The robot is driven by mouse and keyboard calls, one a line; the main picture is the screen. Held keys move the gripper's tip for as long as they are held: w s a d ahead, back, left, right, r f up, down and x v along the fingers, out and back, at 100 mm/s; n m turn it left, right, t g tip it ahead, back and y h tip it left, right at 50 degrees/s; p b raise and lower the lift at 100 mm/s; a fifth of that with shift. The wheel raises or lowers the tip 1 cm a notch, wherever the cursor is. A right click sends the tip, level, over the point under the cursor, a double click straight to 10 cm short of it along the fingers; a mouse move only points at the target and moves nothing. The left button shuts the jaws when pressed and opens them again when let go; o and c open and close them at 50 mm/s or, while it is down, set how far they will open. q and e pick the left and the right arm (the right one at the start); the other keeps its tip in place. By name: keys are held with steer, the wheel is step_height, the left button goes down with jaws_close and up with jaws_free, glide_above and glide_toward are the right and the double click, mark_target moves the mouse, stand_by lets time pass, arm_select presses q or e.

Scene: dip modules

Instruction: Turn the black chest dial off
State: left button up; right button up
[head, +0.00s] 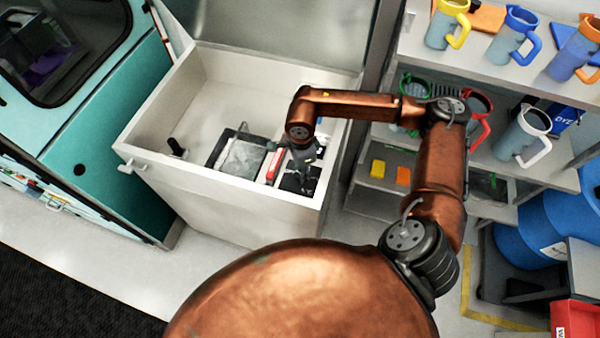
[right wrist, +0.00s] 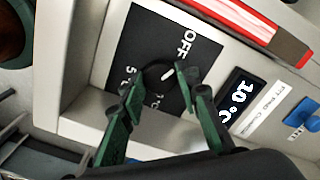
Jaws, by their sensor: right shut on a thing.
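The black chest dial (right wrist: 155,73) is a round knob on a black square panel (right wrist: 135,40) in the right wrist view. The panel is marked OFF at its upper right, with 5 °C and another temperature mark lower down. The dial's white mark slants up and right, roughly toward the OFF side. My right gripper (right wrist: 158,92) has its green fingers on either side of the dial and is shut on it. In the head view my right gripper (head: 303,160) reaches into the white chest (head: 185,178), hiding the dial. My left gripper is not in view.
A display (right wrist: 238,100) reading 10 °C, a blue switch (right wrist: 302,118) and a red-and-white bar (right wrist: 245,22) are near the panel. The chest lid (head: 270,28) stands open. Shelves (head: 480,75) with several mugs stand at right; a teal cabinet (head: 95,140) stands left.

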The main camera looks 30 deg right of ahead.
steer(key=shift+d+n+b, duration=0.1)
steer(key=shift+n+b, duration=0.25)
steer(key=shift+n, duration=0.25)
steer(key=shift+r, duration=0.1)
steer(key=shift+w, duration=0.1)
steer(key=o, duration=1)
steer(key=shift+o, duration=0.8)
step_height(320, 180, up, 12)
